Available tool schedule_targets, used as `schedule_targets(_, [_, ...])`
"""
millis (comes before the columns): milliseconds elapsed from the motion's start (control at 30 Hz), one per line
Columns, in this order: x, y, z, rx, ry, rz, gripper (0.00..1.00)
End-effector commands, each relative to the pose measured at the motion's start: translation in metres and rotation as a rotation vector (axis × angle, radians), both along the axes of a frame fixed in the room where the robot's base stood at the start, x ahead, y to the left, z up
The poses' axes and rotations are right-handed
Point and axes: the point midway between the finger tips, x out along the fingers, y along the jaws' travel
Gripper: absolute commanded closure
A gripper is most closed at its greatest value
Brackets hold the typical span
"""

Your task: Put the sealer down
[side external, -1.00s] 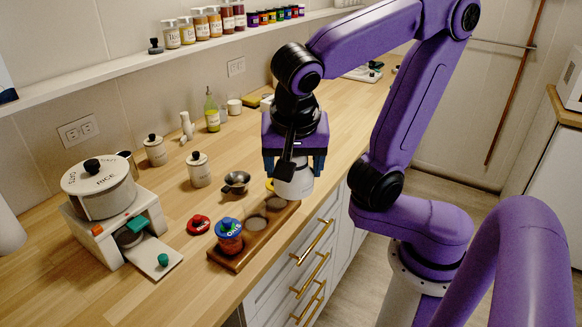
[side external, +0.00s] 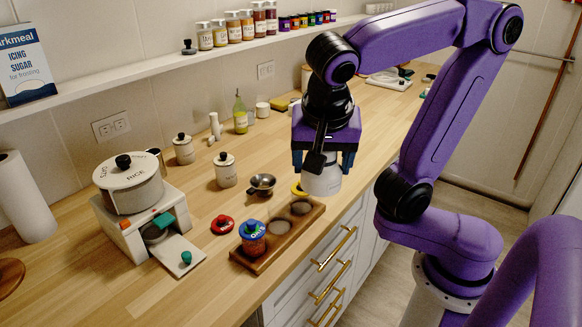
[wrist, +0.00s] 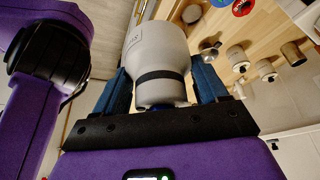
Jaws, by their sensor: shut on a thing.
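The sealer (side external: 322,181) is a pale grey, rounded body. In the wrist view the sealer (wrist: 155,45) shows a dark band and small lettering. My gripper (side external: 324,165) is shut on it, with a blue finger on each side, as the wrist view also shows (wrist: 162,88). It hangs above the far end of a wooden tray (side external: 284,243), apparently clear of it. The tray has round dark recesses and holds a blue-lidded jar (side external: 253,240) at its near end. A yellow-topped item (side external: 297,188) is partly hidden behind the sealer.
A red-lidded item (side external: 222,225), a small metal bowl (side external: 262,184) and white canisters (side external: 226,172) stand left of the tray. The counter's front edge runs close beside the tray, above drawers with brass handles.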

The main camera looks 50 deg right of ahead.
Motion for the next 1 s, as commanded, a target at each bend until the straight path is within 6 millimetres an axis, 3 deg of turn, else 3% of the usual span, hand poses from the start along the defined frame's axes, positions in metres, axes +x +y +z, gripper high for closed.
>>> schedule_targets(167, [0.003,0.001,-0.001,0.0,0.001,0.004,0.71])
schedule_targets(333, [0.028,0.012,-0.007,0.004,0.006,0.041,0.71])
schedule_targets(667, [0.134,0.02,-0.043,0.011,0.014,0.208,0.71])
schedule_targets(800, [0.178,0.01,-0.063,0.008,0.011,0.283,0.71])
schedule_targets(1000, [0.219,-0.007,-0.084,0.003,0.004,0.359,0.71])
